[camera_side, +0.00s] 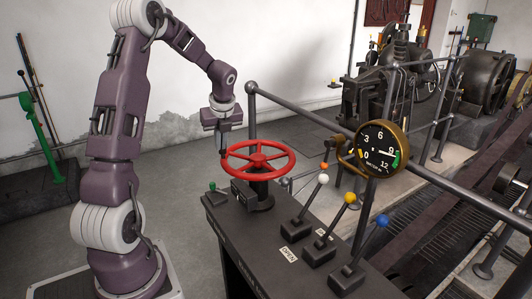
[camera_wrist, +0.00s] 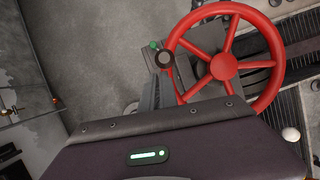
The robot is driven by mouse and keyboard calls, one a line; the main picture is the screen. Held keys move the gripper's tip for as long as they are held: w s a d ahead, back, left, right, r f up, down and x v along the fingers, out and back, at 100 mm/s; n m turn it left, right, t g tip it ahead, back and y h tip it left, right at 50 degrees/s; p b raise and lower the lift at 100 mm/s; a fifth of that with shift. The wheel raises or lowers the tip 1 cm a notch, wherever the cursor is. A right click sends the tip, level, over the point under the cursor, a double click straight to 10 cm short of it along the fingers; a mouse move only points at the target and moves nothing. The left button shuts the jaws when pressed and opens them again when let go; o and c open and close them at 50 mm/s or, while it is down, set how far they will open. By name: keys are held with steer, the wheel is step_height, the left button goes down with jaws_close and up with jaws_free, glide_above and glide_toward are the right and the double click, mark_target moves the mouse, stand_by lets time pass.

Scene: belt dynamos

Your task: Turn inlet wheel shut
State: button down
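The red inlet wheel (camera_side: 258,160) is a spoked handwheel lying flat on a short dark post on the console. It also shows at the upper right of the wrist view (camera_wrist: 223,66). My gripper (camera_side: 222,152) points down at the left edge of the wheel's rim in the side view. Its fingertips are very close to the rim; I cannot tell whether they touch it. In the wrist view the wheel is to the right of a grey finger (camera_wrist: 155,93), and my gripper housing hides the lower part of the picture. The opening between the fingers does not show clearly.
The dark console (camera_side: 262,232) carries levers with white (camera_side: 323,180), yellow (camera_side: 350,197) and blue (camera_side: 382,221) knobs. A round gauge (camera_side: 382,150), needle near 9, stands at right. A grey railing (camera_side: 300,108) runs behind the wheel. Open floor lies at left.

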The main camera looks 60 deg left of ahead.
steer(key=a, duration=0.2)
steer(key=w+a, duration=0.1)
steer(key=a, duration=0.2)
steer(key=shift+w, duration=0.2)
steer(key=w+a+m+t, duration=0.1)
steer(key=w+a+m, duration=0.2)
steer(key=w, duration=0.3)
steer(key=w+a+m+t+h, duration=0.1)
steer(key=w+a+m, duration=0.2)
steer(key=w, duration=0.3)
steer(key=shift+a+m+t, duration=0.15)
steer(key=shift+m+t, duration=0.15)
steer(key=shift+m, duration=0.5)
